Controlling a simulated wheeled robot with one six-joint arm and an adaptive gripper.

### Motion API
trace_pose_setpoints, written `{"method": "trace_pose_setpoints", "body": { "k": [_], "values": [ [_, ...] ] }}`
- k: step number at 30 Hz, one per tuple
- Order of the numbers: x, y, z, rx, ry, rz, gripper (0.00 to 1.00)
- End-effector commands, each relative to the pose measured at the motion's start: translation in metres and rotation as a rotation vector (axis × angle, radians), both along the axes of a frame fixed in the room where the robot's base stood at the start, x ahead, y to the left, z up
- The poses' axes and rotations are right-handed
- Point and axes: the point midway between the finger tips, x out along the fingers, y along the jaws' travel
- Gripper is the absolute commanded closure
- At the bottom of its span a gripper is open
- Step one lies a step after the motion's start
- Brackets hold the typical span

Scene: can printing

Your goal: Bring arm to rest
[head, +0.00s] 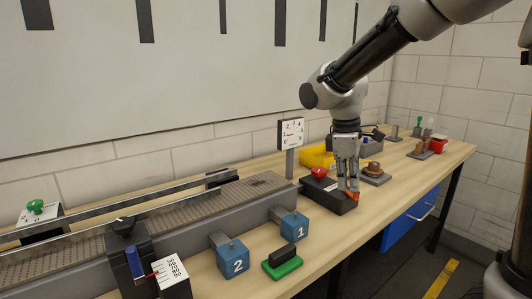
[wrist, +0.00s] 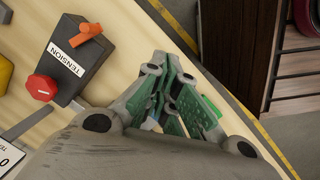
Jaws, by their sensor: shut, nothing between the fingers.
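My gripper (head: 347,185) hangs from my arm over the workbench in the head view, pointing down, with its fingers shut and nothing held. It is in front of or just above the black box with a red knob and an orange lever; I cannot tell whether it touches. In the wrist view my gripper (wrist: 172,105) shows grey and green fingers close together. The black box (wrist: 75,55) there carries the label "TENSION", and lies to the left of the fingers, apart from them.
A conveyor (head: 150,225) runs along the workbench (head: 215,283). Blue blocks marked 1 (head: 294,227) and 2 (head: 231,260) stand in front. A dial sign (head: 290,133) stands behind. A yellow tray (head: 316,157) and several small items fill the bench's right part. The wall is behind.

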Motion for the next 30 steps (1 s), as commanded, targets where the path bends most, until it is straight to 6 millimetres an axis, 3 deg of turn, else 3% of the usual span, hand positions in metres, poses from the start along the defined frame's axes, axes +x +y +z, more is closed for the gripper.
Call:
{"method": "trace_pose_setpoints", "body": {
  "k": [9, 15, 21, 30],
  "values": [
    [-0.110, -0.080, 0.024, 0.187, -0.155, -0.737, 1.00],
    [-0.172, -0.119, 0.033, 0.306, -0.280, -0.980, 1.00],
    [-0.191, -0.138, 0.051, 0.358, -0.392, -1.054, 1.00],
    [-0.193, -0.142, 0.053, 0.358, -0.403, -1.071, 1.00]
  ]
}}
